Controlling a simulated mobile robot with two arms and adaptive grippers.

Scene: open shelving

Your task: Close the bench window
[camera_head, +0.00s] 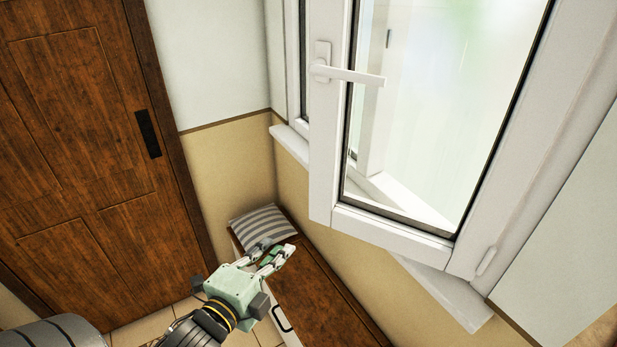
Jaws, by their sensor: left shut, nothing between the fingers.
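The window sash (322,150) has a white frame and a large pane. It stands open, swung into the room at an angle from the wall opening, with a hinge (487,261) at its lower right. Its white handle (352,75) sits on the left side of the sash and points sideways to the right. My left gripper (277,250) is below and to the left of the sash, over the bench, apart from the window. It is shut and empty. My right gripper is not in view.
A wooden bench (320,300) with a striped cushion (262,224) stands below the window. A white sill (290,143) runs along the wall behind the sash. A brown wooden door (85,130) with a dark handle is at the left. Tiled floor shows near the bench.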

